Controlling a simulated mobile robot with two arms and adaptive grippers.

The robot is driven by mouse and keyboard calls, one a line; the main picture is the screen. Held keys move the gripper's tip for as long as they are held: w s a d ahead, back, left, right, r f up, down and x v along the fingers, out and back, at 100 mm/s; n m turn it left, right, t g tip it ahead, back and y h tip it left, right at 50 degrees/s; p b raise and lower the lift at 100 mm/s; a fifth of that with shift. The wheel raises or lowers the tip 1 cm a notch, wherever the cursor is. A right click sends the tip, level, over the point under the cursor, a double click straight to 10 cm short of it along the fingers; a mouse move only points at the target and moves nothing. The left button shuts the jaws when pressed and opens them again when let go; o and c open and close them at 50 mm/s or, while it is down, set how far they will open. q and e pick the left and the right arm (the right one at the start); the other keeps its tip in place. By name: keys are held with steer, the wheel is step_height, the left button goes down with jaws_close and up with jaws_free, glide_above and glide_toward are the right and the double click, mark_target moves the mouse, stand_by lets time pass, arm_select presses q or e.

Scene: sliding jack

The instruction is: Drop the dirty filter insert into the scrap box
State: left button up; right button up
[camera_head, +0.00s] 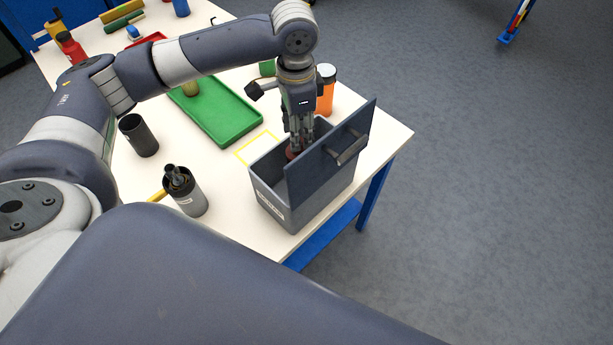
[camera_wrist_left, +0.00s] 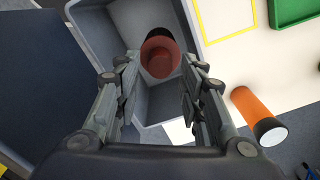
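The scrap box (camera_head: 272,205) is a grey open-topped bin near the table's corner, with a dark handled panel (camera_head: 330,155) upright along its right side. My left gripper (camera_head: 297,145) points down into the box opening. In the left wrist view its fingers (camera_wrist_left: 160,75) are apart. The reddish-brown filter insert (camera_wrist_left: 160,57), with a dark end, shows beyond the fingertips, inside the box walls, with gaps to both fingers. In the head view a little of the insert (camera_head: 292,153) shows just below the fingertips. Whether it rests on the box floor is unclear. My right gripper is not in view.
An orange bottle (camera_head: 326,90) stands behind the box. A yellow outlined square (camera_head: 256,147) and green tray (camera_head: 222,116) lie to the left. A grey canister (camera_head: 186,192) and dark cup (camera_head: 138,135) stand further left. The table edge is close to the box.

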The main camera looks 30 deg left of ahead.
arm_select(q)
step_height(320, 180, up, 12)
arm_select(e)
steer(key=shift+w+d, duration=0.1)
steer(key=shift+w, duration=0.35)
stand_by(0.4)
